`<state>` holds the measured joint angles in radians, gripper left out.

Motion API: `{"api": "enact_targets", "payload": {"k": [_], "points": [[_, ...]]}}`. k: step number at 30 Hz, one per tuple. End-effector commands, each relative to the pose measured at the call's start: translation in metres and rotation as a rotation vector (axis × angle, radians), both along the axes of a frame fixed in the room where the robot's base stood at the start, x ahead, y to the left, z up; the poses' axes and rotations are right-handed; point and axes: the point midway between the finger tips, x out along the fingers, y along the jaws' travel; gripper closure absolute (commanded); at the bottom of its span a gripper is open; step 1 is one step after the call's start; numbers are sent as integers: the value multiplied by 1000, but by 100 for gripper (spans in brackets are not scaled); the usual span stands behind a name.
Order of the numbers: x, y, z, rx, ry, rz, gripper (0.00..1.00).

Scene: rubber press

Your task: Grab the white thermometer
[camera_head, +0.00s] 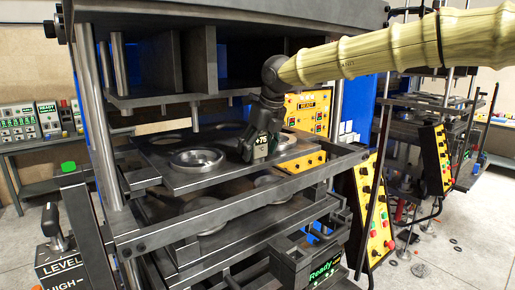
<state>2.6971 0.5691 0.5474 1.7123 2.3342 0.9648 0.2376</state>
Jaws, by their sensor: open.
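My arm, in a pale yellow sleeve, reaches in from the upper right. My dark gripper (258,142) hangs down from it, low over the right part of the press's dark plate (176,178). The gripper is open; its fingertips are dark and hard to make out. A small panel reading "+75" (263,146) shows right at the gripper's lower end. I cannot tell whether it belongs to a thermometer or to the gripper. No clearly white thermometer shows; one could be hidden behind the gripper. A round metal ring (197,159) lies in the plate, left of the gripper.
The press's upper block (220,12) and steel posts (95,115) enclose the plate closely. A yellow control panel (307,112) stands behind the gripper. A lower shelf, a "Ready" box (324,270) and a lever marked "LEVEL" (54,228) are in front.

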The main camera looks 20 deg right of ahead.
Motion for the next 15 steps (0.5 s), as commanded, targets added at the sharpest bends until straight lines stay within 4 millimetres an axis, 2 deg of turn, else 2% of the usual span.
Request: {"api": "enact_targets", "payload": {"k": [1,2,10,12,15], "points": [[0,0,0,0,0,0,30],[0,0,0,0,0,0,36],[0,0,0,0,0,0,85],[0,0,1,0,-1,0,93],[0,0,1,0,-1,0,93]]}}
